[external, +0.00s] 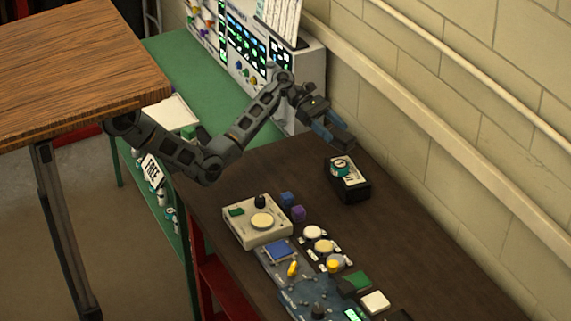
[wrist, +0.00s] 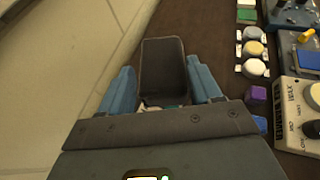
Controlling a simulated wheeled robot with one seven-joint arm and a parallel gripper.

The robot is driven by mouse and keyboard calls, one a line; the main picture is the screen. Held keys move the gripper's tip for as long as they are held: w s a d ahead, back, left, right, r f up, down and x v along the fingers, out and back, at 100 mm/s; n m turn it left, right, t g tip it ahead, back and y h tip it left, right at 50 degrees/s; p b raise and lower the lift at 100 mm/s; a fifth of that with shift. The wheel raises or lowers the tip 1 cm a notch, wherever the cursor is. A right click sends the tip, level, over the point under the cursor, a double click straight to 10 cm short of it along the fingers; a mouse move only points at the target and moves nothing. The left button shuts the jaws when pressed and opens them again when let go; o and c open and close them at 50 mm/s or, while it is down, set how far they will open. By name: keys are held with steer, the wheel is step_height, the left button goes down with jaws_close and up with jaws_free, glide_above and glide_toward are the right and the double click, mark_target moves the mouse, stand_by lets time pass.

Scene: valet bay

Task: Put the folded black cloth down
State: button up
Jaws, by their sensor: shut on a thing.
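My gripper (external: 342,141) hangs above the dark table, near the wall, with its blue fingers pointing down and to the right. In the wrist view my gripper (wrist: 163,88) has a dark grey, rectangular piece between its fingers, which I take to be the folded black cloth (wrist: 163,65). It reaches out past the fingertips. In the external view the cloth is hard to tell from the dark gripper. A black box (external: 355,193) with a teal and white item (external: 341,168) in it stands on the table just below and beyond the fingers, apart from them.
The dark table (external: 420,235) has free room on the right of the box, along the wall. A cream device (external: 255,228), a purple cube (external: 298,213), a blue cube (external: 287,198) and several round white and yellow pieces stand left and in front. A panel unit stands behind.

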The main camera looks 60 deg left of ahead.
steer(key=s+d+m+g+b, duration=0.1)
steer(key=s+d, duration=0.3)
steer(key=d, duration=1)
steer(key=s+d+m+g, duration=0.15)
steer(key=s+d, duration=0.35)
steer(key=d, duration=0.9)
steer(key=s+d+m+g+b, duration=0.1)
steer(key=s+d, duration=0.3)
steer(key=d, duration=1)
steer(key=shift+h, duration=0.5)
steer(key=w+a+f, duration=0.2)
steer(key=w+f, duration=0.1)
steer(key=f, duration=0.1)
steer(key=w+a+f, duration=0.2)
steer(key=w+f, duration=0.1)
steer(key=f, duration=0.1)
steer(key=w+a+f+p, duration=0.1)
steer(key=w+a+f, duration=0.2)
steer(key=f, duration=0.1)
steer(key=shift+f, duration=1.9)
